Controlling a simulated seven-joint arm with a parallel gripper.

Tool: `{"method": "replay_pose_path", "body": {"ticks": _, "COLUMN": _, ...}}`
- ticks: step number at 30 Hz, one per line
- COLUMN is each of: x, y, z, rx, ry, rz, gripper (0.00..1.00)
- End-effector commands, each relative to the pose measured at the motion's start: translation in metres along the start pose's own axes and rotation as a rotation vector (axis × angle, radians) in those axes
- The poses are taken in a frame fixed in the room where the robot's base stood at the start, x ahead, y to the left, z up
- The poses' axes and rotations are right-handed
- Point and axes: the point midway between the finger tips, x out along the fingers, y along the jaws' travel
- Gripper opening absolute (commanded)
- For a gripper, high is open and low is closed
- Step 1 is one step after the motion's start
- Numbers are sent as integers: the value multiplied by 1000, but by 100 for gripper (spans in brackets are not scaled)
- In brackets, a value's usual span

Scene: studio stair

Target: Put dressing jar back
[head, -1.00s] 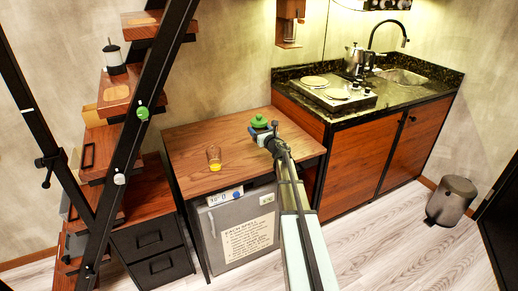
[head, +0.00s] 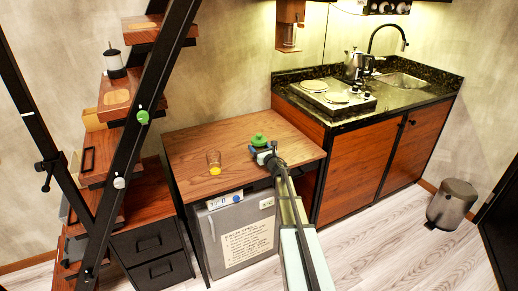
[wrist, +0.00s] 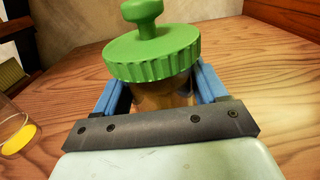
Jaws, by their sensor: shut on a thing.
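The dressing jar, with a green ridged lid and knob, shows at the table's middle right in the head view (head: 258,140) and large in the wrist view (wrist: 152,52). My gripper (head: 264,153) is shut on the jar's body below the lid, with blue fingers on both sides in the wrist view (wrist: 165,95). The jar appears upright. Its lower part is hidden behind my gripper, so I cannot tell whether it touches the wooden table (head: 190,150).
A glass with yellow contents (head: 214,163) stands left of the jar. A small fridge (head: 235,235) is under the table. The black-framed stair (head: 130,130) rises at left, with a black-topped white container (head: 114,66) on a tread. A counter with hob (head: 338,97) is at right.

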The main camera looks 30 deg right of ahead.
Motion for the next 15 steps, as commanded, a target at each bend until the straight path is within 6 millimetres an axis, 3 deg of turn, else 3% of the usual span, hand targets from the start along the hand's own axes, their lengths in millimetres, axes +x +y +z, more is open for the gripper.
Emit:
{"method": "replay_pose_path", "body": {"ticks": 5, "x": 0, "y": 0, "z": -2, "rx": 1, "ry": -1, "rz": 1, "gripper": 22}}
{"method": "replay_pose_path", "body": {"ticks": 6, "x": 0, "y": 0, "z": -3, "rx": 0, "ry": 0, "rz": 0, "gripper": 73}}
{"method": "replay_pose_path", "body": {"ticks": 15, "x": 0, "y": 0, "z": -3, "rx": 0, "ry": 0, "rz": 0, "gripper": 97}}
